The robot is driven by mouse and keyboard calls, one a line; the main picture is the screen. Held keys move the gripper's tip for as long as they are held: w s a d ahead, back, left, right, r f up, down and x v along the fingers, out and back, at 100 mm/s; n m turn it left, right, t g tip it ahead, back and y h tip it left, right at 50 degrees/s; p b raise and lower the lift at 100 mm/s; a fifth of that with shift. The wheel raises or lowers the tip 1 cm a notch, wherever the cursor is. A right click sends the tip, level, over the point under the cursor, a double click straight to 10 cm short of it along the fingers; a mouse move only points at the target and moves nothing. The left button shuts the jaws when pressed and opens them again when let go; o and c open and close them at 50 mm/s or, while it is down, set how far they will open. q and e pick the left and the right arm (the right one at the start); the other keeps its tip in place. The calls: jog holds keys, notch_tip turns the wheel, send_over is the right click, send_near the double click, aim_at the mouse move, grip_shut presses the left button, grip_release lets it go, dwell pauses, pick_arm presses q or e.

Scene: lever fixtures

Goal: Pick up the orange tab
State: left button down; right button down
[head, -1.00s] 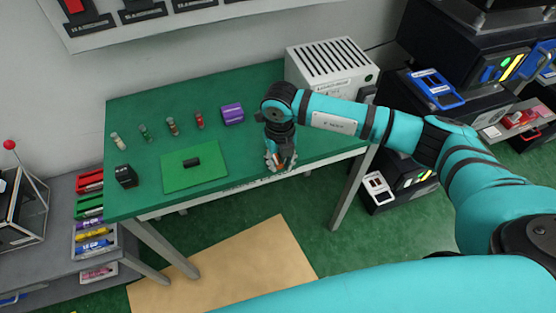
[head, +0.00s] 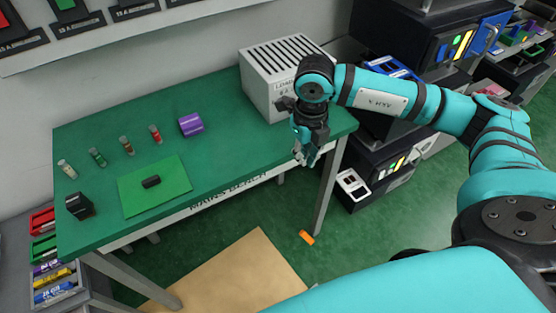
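The orange tab (head: 307,237) lies on the green floor in the head view, in front of the bench's right front leg and near the tan mat's right edge. My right gripper (head: 305,158) points down at the bench's right front edge, well above the tab and apart from it. Its fingers look spread, with nothing visible between them. My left gripper is not in view.
The green bench (head: 235,140) holds a grey vented box (head: 280,85), a purple block (head: 191,124), several small vials and a green mat (head: 170,195) with a black cylinder (head: 151,181). Dark cabinets stand at right. The floor around the tab is clear.

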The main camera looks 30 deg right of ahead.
jog(key=shift+s+d+r, duration=0.1)
jog(key=shift+s+d, duration=0.15)
jog(key=shift+d, duration=0.25)
jog(key=shift+s+d, duration=0.25)
jog(key=shift+d, duration=0.2)
jog(key=shift+c, duration=2.1)
grip_release()
